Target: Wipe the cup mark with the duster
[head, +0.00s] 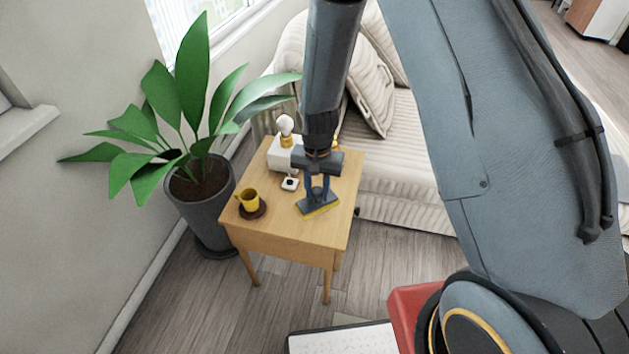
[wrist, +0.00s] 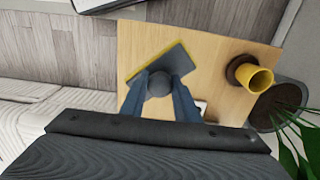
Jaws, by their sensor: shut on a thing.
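The duster (head: 318,206) is a dark blue-grey pad with a yellow edge, on or just above the top of a small wooden side table (head: 285,240). My gripper (head: 319,182) points down and is shut on the duster's round knob. In the wrist view, the duster's pad (wrist: 175,62) shows beyond the knob, between the two fingers of my gripper (wrist: 159,86). I cannot make out the cup mark in either view; the duster and gripper hide part of the tabletop.
A yellow cup (head: 249,199) on a dark brown saucer (head: 260,212) stands at the table's left. A small white item (head: 290,184) and a white box-like lamp (head: 285,150) are behind. A potted plant (head: 205,215) stands left, a striped sofa (head: 400,190) right. The table's front is clear.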

